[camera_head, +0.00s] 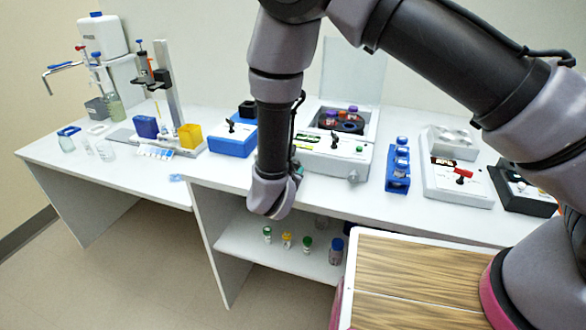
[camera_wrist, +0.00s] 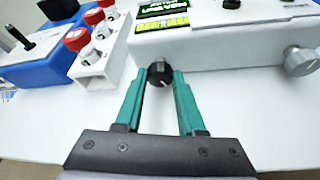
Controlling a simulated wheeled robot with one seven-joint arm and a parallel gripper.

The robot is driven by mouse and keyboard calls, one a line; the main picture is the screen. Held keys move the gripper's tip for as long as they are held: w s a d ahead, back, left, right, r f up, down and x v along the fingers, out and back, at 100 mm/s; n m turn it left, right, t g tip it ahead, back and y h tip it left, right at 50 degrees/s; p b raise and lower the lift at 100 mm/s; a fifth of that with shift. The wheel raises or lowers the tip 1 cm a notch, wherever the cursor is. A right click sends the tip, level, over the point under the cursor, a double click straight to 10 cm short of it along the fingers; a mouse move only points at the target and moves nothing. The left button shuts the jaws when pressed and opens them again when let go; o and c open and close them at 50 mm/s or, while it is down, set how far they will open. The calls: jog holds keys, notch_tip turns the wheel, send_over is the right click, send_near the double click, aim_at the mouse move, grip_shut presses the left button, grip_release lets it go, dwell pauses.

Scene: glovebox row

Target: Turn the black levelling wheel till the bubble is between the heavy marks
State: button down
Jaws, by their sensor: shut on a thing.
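The black levelling wheel (camera_wrist: 160,76) sticks out low on the front of a white instrument (camera_head: 330,155), the centrifuge with its lid raised. In the wrist view my gripper (camera_wrist: 159,80) has its two teal fingers shut on the wheel, one tip on each side. In the head view the gripper (camera_head: 297,174) is at the instrument's front left, and the wheel is hidden behind my arm. A yellow-green level vial (camera_wrist: 163,23) sits above the wheel, under a green display.
A grey knob (camera_wrist: 300,60) projects from the same front, right of the wheel. A white rack of red-capped vials (camera_wrist: 98,50) stands close on the left, beside a blue device (camera_head: 233,138). A blue rack (camera_head: 398,170) stands to the right. The bench strip in front is clear.

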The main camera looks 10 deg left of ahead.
jog(key=c, duration=0.5)
grip_release()
jog(key=v, duration=1)
jog(key=shift+s, duration=0.35)
jog(key=shift+r, duration=0.2)
